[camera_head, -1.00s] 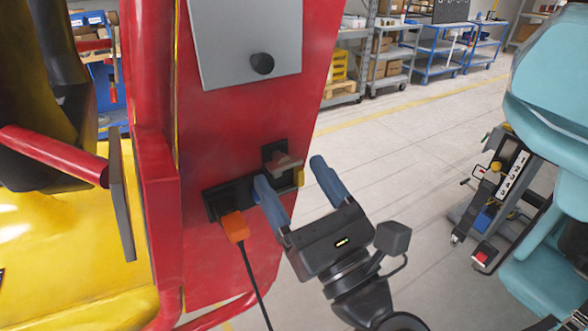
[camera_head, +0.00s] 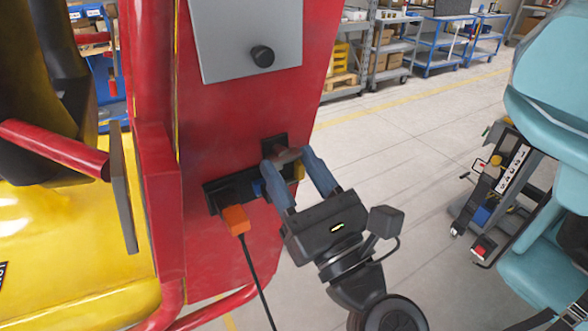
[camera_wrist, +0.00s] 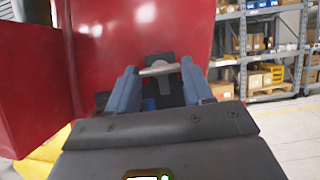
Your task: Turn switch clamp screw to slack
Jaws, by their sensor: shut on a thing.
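The switch clamp screw (camera_head: 288,155) shows as a small grey crossbar on a black mount on the red panel (camera_head: 225,120). In the wrist view the crossbar (camera_wrist: 159,70) lies roughly level, tilted slightly, spanning the space between my fingertips. My gripper (camera_head: 287,161) has its two blue fingers on either side of the crossbar and is shut on it by its ends. The gripper (camera_wrist: 158,72) hides part of the black mount below. The screw's shaft is too small to make out.
A black socket strip (camera_head: 216,196) with an orange plug (camera_head: 236,220) and hanging cable sits just left of my fingers. A grey plate with a black knob (camera_head: 262,56) is above.

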